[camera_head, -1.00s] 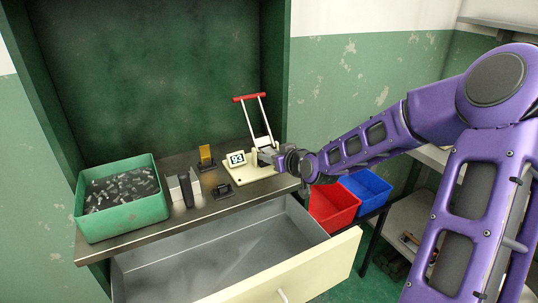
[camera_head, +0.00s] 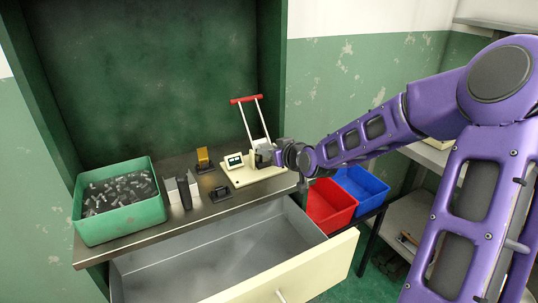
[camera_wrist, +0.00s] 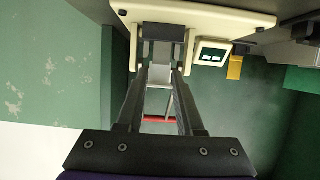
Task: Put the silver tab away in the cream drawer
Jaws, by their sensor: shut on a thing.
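My gripper (camera_head: 264,155) is at the right side of a cream press (camera_head: 245,177) with a small display and a red-topped lever, on the metal bench.
A green bin (camera_head: 120,222) of small metal parts stands at the bench's left. Grey and black blocks, a yellow piece (camera_head: 203,157) in a black stand and a black holder (camera_head: 221,193) sit between. Red (camera_head: 330,210) and blue (camera_head: 362,190) bins are right of the drawer.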

